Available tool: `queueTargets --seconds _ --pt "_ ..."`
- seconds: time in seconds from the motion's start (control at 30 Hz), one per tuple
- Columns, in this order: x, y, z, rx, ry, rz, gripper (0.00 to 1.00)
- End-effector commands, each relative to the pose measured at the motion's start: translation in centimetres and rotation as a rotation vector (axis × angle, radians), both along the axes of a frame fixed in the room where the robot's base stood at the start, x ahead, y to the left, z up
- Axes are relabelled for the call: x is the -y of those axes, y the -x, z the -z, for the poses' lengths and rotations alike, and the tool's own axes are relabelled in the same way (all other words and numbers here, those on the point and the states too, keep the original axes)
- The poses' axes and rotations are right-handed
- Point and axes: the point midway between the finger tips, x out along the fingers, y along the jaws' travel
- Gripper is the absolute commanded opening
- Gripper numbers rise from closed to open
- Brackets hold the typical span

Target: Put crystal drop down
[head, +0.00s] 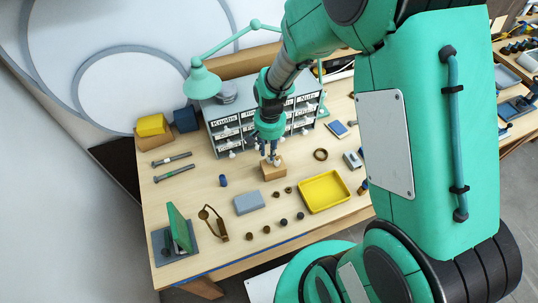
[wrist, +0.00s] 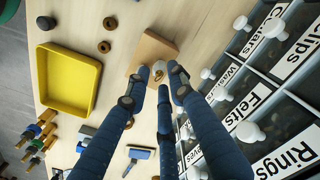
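My gripper (head: 269,154) points down over a wooden block (head: 273,172) on the workbench. A small pale piece (head: 278,161), which looks like the crystal drop, is at the top of the block beside the fingertips. In the wrist view, the gripper (wrist: 156,85) has its dark blue fingers spread apart. The pale drop (wrist: 144,72), with a brassy bit beside it, shows just beyond the fingertips against the wooden block (wrist: 155,48). The fingers look open around the drop. Whether a fingertip touches it is hard to tell.
A grey drawer cabinet (head: 222,128) with labels stands close behind my gripper. A yellow tray (head: 324,191) lies to the right of the block. A grey box (head: 249,202), a brass bracket (head: 213,223) and several small knobs lie in front. A green lamp (head: 202,82) overhangs the cabinet.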

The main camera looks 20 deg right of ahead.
Motion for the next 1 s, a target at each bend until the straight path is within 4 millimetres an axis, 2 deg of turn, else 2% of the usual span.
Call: queueTargets --seconds 0.1,0.3,0.5,1.0 --pt "0.0 -0.1 -2.2 0.004 0.001 0.000 0.23" --pt "0.1 -0.1 -5.4 0.003 0.000 0.000 0.23" --pt "0.1 0.0 -7.5 0.002 0.000 0.000 0.23" --pt "0.1 0.0 -8.1 0.000 0.000 0.000 0.23"
